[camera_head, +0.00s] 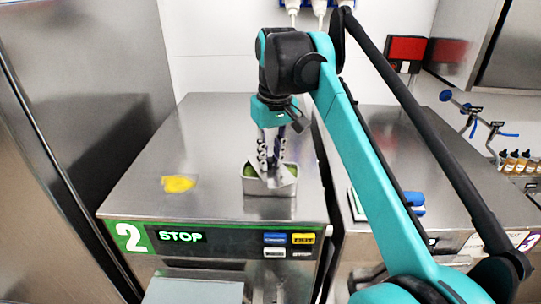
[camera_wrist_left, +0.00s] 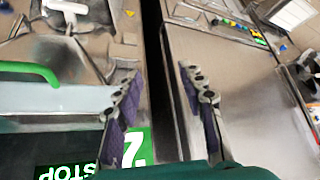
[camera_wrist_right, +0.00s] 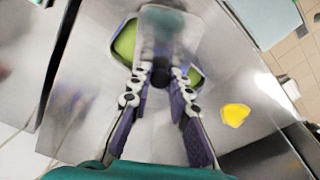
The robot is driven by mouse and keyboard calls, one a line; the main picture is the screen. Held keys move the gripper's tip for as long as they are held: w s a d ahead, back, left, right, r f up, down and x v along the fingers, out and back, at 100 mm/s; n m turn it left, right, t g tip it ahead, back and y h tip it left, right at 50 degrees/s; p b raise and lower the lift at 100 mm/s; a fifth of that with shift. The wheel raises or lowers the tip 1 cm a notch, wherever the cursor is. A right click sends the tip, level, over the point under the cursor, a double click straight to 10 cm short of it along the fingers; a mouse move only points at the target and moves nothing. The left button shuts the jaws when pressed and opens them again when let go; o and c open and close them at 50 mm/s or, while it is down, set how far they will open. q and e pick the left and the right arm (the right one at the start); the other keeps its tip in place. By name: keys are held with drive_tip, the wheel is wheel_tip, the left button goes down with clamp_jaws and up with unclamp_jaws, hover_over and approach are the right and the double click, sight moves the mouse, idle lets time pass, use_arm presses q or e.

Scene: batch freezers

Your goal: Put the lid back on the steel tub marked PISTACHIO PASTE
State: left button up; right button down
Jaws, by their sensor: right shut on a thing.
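A steel tub (camera_head: 270,187) with green contents stands on the steel top of machine 2; no marking on it is readable. My right gripper (camera_head: 272,163) is above it, fingers pointing down, shut on the black knob of a steel lid (camera_head: 277,177). In the right wrist view the gripper (camera_wrist_right: 160,76) has the lid (camera_wrist_right: 160,38) over the tub (camera_wrist_right: 114,31). The lid looks tilted or turned against the tub, and green shows on both sides of it. I cannot tell whether they touch. My left gripper (camera_wrist_left: 160,78) is open and empty in the left wrist view, outside the head view.
A yellow piece (camera_head: 178,184) lies on the machine top, left of the tub. A blue item (camera_head: 412,201) lies on the neighbouring machine to the right. Bottles (camera_head: 515,162) stand at the far right. The back left of the machine top is clear.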

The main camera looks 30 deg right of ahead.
drive_tip(key=c, duration=0.9)
unclamp_jaws()
drive_tip(key=shift+o, duration=0.2)
drive_tip(key=shift+r, duration=0.1)
drive_tip(key=shift+r+p, duration=3.3)
drive_tip(key=shift+r, duration=0.15)
clamp_jaws()
